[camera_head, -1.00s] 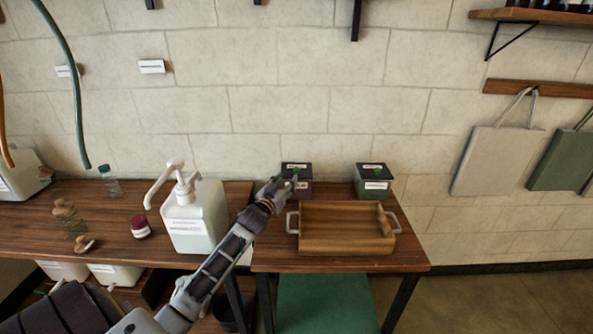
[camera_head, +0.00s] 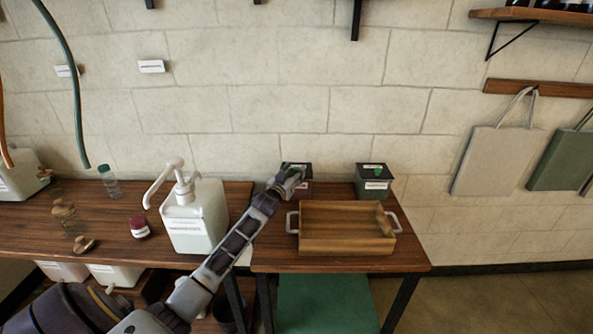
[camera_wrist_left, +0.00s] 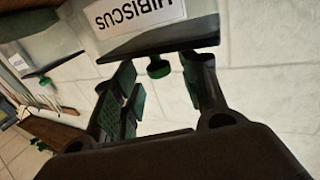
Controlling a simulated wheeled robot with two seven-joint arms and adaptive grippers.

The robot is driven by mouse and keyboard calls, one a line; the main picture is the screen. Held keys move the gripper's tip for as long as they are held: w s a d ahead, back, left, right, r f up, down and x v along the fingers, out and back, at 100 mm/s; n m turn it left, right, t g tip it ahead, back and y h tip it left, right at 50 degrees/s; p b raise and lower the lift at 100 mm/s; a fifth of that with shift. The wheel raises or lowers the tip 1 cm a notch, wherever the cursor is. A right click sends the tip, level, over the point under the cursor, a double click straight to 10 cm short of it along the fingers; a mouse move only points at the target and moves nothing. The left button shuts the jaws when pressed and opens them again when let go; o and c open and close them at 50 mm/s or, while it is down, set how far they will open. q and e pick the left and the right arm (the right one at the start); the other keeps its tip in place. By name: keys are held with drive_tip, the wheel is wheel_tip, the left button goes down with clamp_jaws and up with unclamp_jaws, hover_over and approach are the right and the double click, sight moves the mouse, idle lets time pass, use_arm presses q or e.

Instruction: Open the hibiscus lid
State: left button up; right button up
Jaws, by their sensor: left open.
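The hibiscus box (camera_head: 305,190) is a small dark box at the back of the right table, mostly hidden behind my left gripper (camera_head: 292,178). In the left wrist view its white label (camera_wrist_left: 138,14) reads "HIBISCUS", beside the dark lid edge (camera_wrist_left: 150,42). A small green knob (camera_wrist_left: 158,68) sticks out at that edge. The open fingers of my left gripper (camera_wrist_left: 165,90) stand on either side of the knob, apart from it as far as I can see. I cannot tell whether the lid is raised. My right gripper is not in view.
A similar dark box (camera_head: 373,187) stands to the right. A wooden tray (camera_head: 345,246) with metal handles lies in front. A white pump bottle (camera_head: 196,220) stands left of my arm. The tiled wall (camera_head: 280,110) is close behind the boxes.

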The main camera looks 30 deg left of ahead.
use_arm(q)
drive_tip(key=shift+w+a, duration=0.2)
drive_tip(key=shift+w, duration=1.1)
drive_tip(key=shift+c, duration=0.2)
clamp_jaws()
